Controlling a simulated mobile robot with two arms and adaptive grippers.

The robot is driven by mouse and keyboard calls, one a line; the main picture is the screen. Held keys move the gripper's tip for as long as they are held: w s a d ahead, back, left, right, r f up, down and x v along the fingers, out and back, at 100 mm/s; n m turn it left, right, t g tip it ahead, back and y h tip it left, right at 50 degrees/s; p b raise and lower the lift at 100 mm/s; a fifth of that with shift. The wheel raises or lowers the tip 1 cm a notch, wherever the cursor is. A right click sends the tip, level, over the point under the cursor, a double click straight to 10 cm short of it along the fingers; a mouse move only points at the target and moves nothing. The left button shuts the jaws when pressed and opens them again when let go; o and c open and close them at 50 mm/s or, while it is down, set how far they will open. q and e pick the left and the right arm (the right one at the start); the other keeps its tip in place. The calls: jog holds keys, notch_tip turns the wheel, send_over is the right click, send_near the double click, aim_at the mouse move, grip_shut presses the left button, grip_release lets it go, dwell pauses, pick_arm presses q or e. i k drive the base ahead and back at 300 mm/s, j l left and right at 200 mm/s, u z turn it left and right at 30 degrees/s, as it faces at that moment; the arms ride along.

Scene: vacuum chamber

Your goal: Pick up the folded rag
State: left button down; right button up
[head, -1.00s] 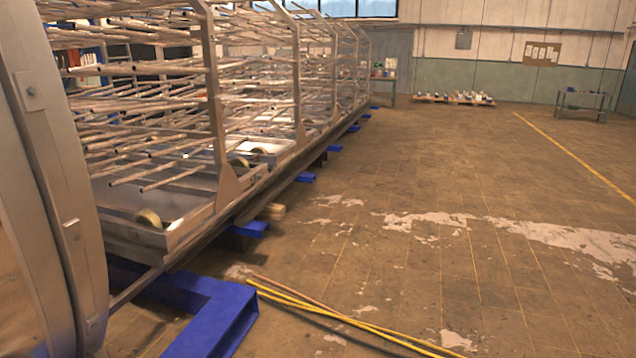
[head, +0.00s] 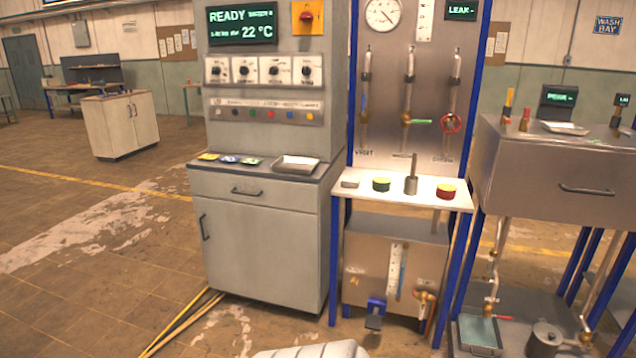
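I cannot make out a folded rag for sure in the head view. A small grey block-like item (head: 350,183) lies on the white shelf (head: 425,199) of the middle panel, too small to identify. A pale ribbed shape (head: 312,350) is cut off at the bottom edge, and I cannot tell what it is. Neither of my grippers is in view.
A grey control cabinet (head: 258,235) carries a shallow metal tray (head: 297,164). A gauge panel (head: 425,90) stands beside it, and a steel bench (head: 545,170) is at the right. Yellow rods (head: 182,325) lie on the floor. The left floor is mostly open.

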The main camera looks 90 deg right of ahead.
aim_at(347, 182)
jog(key=z, duration=3)
jog(key=i+l+u, duration=0.1)
jog(key=u, duration=0.7)
jog(key=i+l+u, duration=0.2)
jog(key=l, duration=0.15)
jog(key=i+l+u, duration=0.25)
jog(key=l, duration=0.15)
jog(key=l+u, duration=0.2)
jog(key=l, duration=0.2)
jog(key=i+l+u, duration=0.2)
jog(key=l, duration=0.25)
jog(key=l+u, duration=0.25)
jog(key=l, duration=0.15)
jog(key=k, duration=0.05)
